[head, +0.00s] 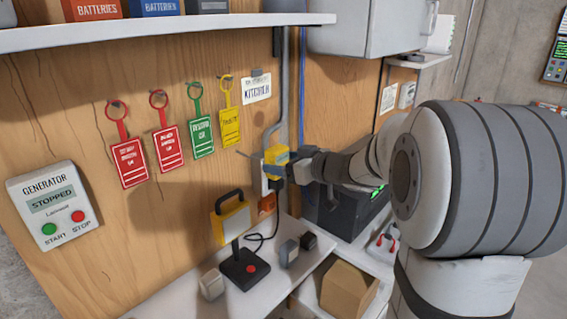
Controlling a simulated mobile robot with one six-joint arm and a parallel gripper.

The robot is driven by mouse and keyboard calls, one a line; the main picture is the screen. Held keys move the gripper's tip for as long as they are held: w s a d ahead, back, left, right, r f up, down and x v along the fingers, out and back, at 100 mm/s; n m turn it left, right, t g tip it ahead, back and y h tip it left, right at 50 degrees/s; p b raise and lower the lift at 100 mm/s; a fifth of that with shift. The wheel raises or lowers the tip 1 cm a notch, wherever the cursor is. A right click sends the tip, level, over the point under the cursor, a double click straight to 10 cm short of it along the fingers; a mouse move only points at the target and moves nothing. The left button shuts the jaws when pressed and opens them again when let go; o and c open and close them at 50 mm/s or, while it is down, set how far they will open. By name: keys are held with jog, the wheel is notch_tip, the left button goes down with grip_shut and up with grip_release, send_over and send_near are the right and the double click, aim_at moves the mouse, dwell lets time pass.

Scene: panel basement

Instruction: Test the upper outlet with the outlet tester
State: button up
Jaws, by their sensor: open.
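A small yellow block that looks like the outlet tester (276,154) sits against the upper part of the outlet on the wooden panel. I cannot tell how deep it is seated. My gripper (272,158) is open around or right beside it, reaching in from the right, and whether a finger touches it is unclear. The upper outlet's face is hidden behind the tester and the gripper. A sliver of pale outlet plate (264,181) shows below. A black plug with a cord (278,184) is just under the gripper, and an orange block (266,204) is lower down.
A yellow lamp (231,222), a black base with a red button (245,268) and small blocks (289,252) stand on the white shelf below. A dark box (345,212) is at right. Hanging tags (203,136) and a generator panel (53,206) are left. An upper shelf (165,31) overhangs.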

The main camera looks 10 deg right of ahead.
jog(key=shift+s, duration=0.1)
jog(key=s+d+r+m+t+h+b, duration=0.25)
jog(key=s+d+m+h, duration=0.2)
jog(key=d+h, duration=0.25)
jog(key=s+d+f+m+g+h, duration=0.2)
jog(key=s+f+m+g+h, duration=0.15)
jog(key=s+h, duration=0.2)
jog(key=s+a+f+g+y, duration=0.1)
jog(key=s+a+f+g, duration=0.1)
jog(key=s, duration=0.4)
jog(key=s+a+f+g+y, duration=0.1)
jog(key=s+a+f+g, duration=0.2)
jog(key=s, duration=0.4)
jog(key=s+a+f+n+g+y, duration=0.1)
jog(key=s+a+f+g, duration=0.1)
jog(key=s+a+f, duration=0.2)
notch_tip(320, 180, down, 2)
jog(key=s, duration=0.3)
jog(key=shift+f+g+b, duration=0.2)
jog(key=shift+g+b, duration=0.15)
jog(key=shift+g, duration=0.05)
jog(key=shift+w+d+y, duration=0.1)
jog(key=shift+y, duration=0.15)
